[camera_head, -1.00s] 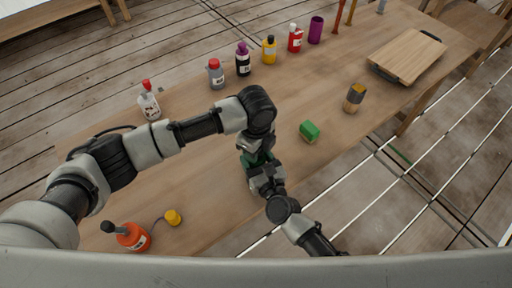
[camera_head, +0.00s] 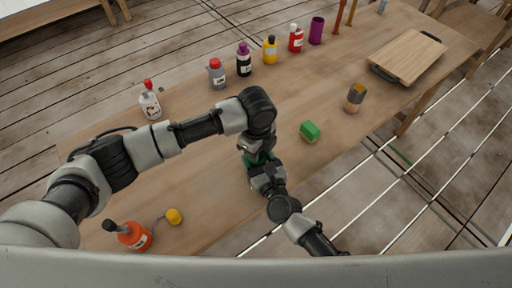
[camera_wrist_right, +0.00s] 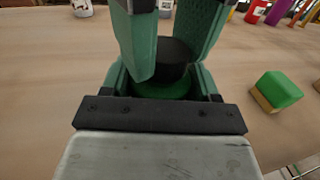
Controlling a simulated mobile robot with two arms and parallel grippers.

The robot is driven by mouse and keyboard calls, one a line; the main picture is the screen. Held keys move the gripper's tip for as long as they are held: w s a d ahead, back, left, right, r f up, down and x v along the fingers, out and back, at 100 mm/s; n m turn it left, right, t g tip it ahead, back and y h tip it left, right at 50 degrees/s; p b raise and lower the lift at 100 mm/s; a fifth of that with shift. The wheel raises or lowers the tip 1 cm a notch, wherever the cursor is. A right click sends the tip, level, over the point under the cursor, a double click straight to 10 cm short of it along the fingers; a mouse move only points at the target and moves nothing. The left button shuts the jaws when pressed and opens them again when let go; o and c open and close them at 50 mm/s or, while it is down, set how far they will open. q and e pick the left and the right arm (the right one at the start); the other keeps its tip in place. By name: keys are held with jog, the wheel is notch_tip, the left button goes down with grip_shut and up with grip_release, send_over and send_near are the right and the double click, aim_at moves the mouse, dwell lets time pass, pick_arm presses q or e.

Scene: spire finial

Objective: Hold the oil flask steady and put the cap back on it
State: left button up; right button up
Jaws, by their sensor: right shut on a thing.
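In the right wrist view, my right gripper (camera_wrist_right: 160,90) is shut on the green oil flask (camera_wrist_right: 165,89). Only a strip of the flask shows between the fingers. The black cap (camera_wrist_right: 172,52) is directly above the flask; whether it touches the flask is hidden. My left gripper (camera_wrist_right: 168,40) comes down from above with a green finger on each side of the cap. I cannot tell whether the fingers press on it. In the head view, my left gripper (camera_head: 256,151) and right gripper (camera_head: 261,165) meet over the table, hiding flask and cap.
The wooden table (camera_head: 210,200) carries a green sponge block (camera_head: 310,130), a jar (camera_head: 355,97) and a cutting board (camera_head: 408,54) to the right. Several bottles line the far edge. An orange bottle (camera_head: 134,237) and its yellow cap (camera_head: 174,216) stand near the front left.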

pick_arm(q)
jog(key=shift+s+a+f, duration=0.15)
jog(key=shift+a+f, duration=0.1)
jog(key=shift+f, duration=0.2)
jog(key=shift+s+a+f, duration=0.1)
jog(key=shift+a+f, duration=0.1)
jog(key=shift+f, duration=0.25)
jog(key=o, duration=0.6)
jog(key=shift+c, duration=0.2)
jog(key=r, duration=0.3)
jog(key=shift+w+d+r, duration=0.1)
jog(key=shift+d+r, duration=0.1)
jog(key=shift+d, duration=0.05)
jog(key=shift+r, duration=0.5)
jog(key=shift+c, duration=0.3)
jog(key=c, duration=0.5)
jog(key=shift+d+r, duration=0.1)
